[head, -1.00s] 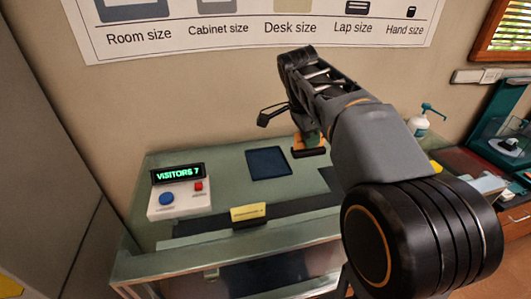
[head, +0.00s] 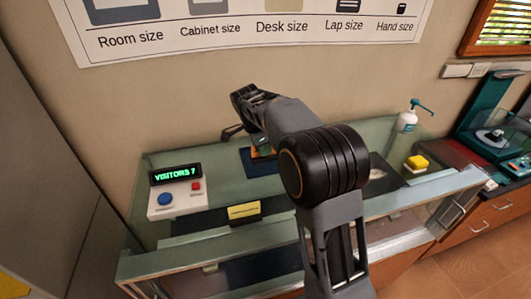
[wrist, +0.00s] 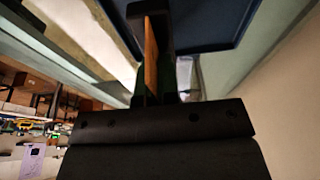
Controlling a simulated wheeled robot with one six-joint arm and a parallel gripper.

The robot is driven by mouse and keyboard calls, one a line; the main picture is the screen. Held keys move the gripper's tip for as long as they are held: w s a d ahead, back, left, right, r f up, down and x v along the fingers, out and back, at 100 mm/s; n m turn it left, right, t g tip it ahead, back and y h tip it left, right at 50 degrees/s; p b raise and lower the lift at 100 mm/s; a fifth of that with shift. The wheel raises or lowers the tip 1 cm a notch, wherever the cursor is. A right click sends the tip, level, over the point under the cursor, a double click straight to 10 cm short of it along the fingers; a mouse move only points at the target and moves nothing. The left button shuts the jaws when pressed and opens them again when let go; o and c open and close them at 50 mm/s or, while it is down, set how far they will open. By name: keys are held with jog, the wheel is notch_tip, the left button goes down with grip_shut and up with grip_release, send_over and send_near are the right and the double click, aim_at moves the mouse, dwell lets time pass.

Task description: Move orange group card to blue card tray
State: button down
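The orange group card (head: 264,152) shows as a small orange patch just beneath my forearm, above the blue card tray (head: 251,168). In the wrist view, the card (wrist: 151,55) stands edge-on between the dark fingers of my gripper (wrist: 160,50), which is shut on it. The tray's dark blue surface (wrist: 215,20) lies beyond the fingers in that view. In the head view my arm hides the fingertips and part of the tray. I cannot tell whether the card touches the tray.
A white box (head: 181,199) with a blue and a red button and a visitors display stands left on the glass-topped case. A yellow label (head: 243,211) is in front.

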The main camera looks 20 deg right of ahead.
jog(key=shift+f, duration=1.15)
jog(key=shift+f, duration=0.15)
jog(key=shift+f, duration=0.15)
jog(key=c, duration=1.4)
grip_release()
jog(key=shift+o, duration=0.2)
